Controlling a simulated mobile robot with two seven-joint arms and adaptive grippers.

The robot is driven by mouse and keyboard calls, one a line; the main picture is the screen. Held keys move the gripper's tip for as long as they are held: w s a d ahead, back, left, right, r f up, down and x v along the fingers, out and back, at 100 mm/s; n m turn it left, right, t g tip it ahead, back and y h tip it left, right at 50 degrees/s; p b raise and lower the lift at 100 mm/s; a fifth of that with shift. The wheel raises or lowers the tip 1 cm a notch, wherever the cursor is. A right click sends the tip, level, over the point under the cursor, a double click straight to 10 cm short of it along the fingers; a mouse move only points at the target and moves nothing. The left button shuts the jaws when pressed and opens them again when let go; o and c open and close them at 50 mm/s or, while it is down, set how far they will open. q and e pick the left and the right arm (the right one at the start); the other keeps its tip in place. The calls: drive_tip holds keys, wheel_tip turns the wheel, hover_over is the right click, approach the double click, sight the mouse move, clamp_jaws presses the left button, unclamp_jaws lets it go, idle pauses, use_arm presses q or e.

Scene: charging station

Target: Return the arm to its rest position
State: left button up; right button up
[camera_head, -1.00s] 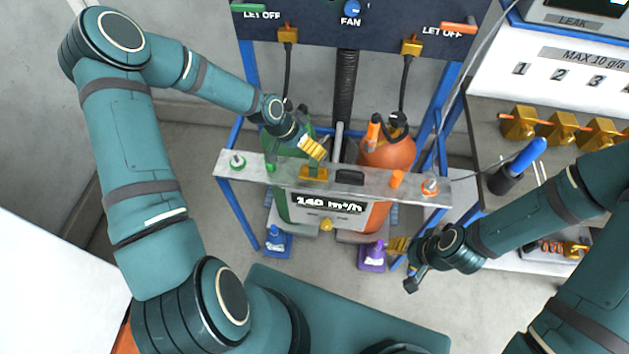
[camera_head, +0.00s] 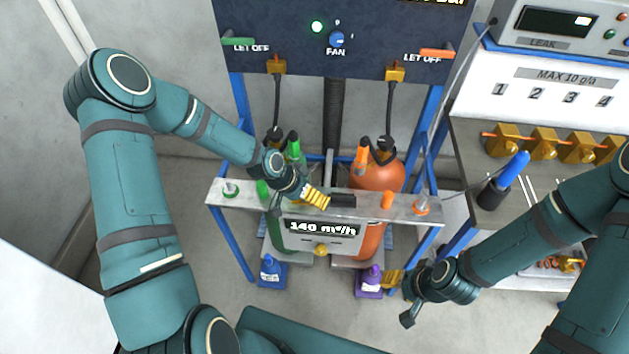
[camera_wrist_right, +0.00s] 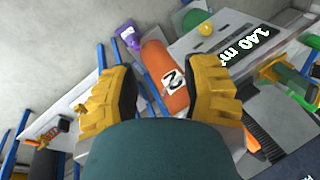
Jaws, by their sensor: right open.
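My left gripper (camera_head: 316,198), yellow-fingered, is over the metal shelf (camera_head: 405,212) just left of a black block (camera_head: 342,201). Its fingers overlap in this view, so I cannot tell whether they are open. My right gripper (camera_head: 392,280) is low on the right, beside the purple bottle (camera_head: 369,283) in the picture. In the right wrist view its fingers (camera_wrist_right: 160,95) are wide apart. An orange cylinder (camera_wrist_right: 163,72) shows behind the gap, and nothing is seen held.
A green cylinder (camera_head: 272,232) and an orange cylinder (camera_head: 376,178) stand in the blue frame under the control panel (camera_head: 300,25). A blue bottle (camera_head: 270,272) stands on the floor. A counter (camera_head: 475,190) with yellow valves (camera_head: 541,143) and a blue-handled tool (camera_head: 511,170) is at right.

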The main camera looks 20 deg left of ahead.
use_arm(q)
drive_tip(key=s+d+f+n+b, duration=0.2)
drive_tip(key=s+d+f, duration=0.1)
drive_tip(key=s, duration=0.4)
drive_tip(key=s+d+f+n+g+y+b, duration=0.1)
drive_tip(key=s+d+f+n+b, duration=0.2)
drive_tip(key=s, duration=0.4)
drive_tip(key=shift+s+d+f+y, duration=0.3)
drive_tip(key=shift+s+d+f, duration=0.1)
drive_tip(key=shift+d+f, duration=0.35)
use_arm(e)
drive_tip(key=f, duration=0.2)
drive_tip(key=w+f, duration=0.1)
drive_tip(key=f, duration=0.2)
drive_tip(key=shift+d, duration=0.1)
